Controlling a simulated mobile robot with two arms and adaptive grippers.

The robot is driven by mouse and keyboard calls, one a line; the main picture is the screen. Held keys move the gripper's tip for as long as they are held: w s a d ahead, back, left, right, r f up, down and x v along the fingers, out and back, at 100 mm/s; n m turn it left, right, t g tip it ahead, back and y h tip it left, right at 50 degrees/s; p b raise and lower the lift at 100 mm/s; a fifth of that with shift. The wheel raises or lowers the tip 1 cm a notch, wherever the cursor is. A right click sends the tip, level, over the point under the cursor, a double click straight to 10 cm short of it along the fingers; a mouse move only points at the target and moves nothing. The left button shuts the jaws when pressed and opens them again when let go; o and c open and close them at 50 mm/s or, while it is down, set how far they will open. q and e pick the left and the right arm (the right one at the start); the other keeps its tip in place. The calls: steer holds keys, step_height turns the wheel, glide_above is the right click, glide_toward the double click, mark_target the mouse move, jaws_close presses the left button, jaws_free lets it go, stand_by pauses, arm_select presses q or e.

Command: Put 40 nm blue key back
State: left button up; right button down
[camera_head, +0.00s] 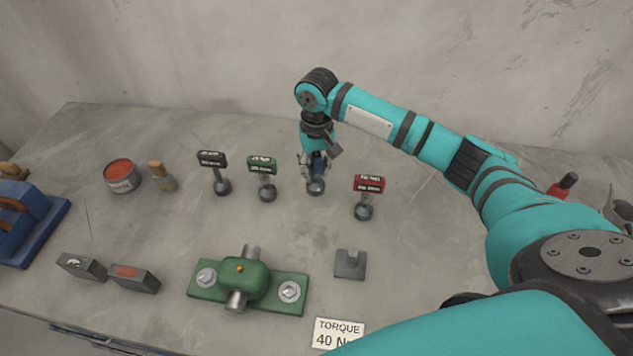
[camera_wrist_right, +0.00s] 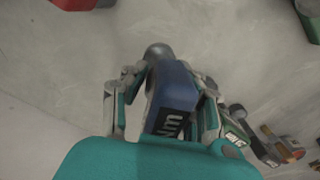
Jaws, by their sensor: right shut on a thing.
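The blue key (camera_head: 319,164) stands upright in the row of keys on the bench, its round grey foot at or just above the bench top. My right gripper (camera_head: 313,165) is shut on its blue head from above. In the right wrist view the blue head (camera_wrist_right: 172,98), with "Nm" lettering, sits between the fingers of my right gripper (camera_wrist_right: 165,95). Its number is hidden. My left gripper does not show. A sign reading "TORQUE 40 N" (camera_head: 338,333) lies at the front edge, partly cut off by my arm.
Black (camera_head: 212,159), green (camera_head: 262,165) and red (camera_head: 368,184) keys stand beside the blue one. A green fixture (camera_head: 245,280) and a small grey block (camera_head: 350,264) are nearer the front. A can (camera_head: 121,176) and a brush (camera_head: 161,177) stand at left.

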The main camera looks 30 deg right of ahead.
mark_target(316, 182)
steer(key=shift+f, duration=0.75)
step_height(316, 182, down, 4)
steer(key=shift+w+r+p, duration=0.15)
steer(key=shift+r+p, duration=0.1)
steer(key=shift+p, duration=0.2)
steer(key=c, duration=1)
jaws_free()
steer(key=shift+f, duration=0.15)
steer(key=shift+c, duration=0.2)
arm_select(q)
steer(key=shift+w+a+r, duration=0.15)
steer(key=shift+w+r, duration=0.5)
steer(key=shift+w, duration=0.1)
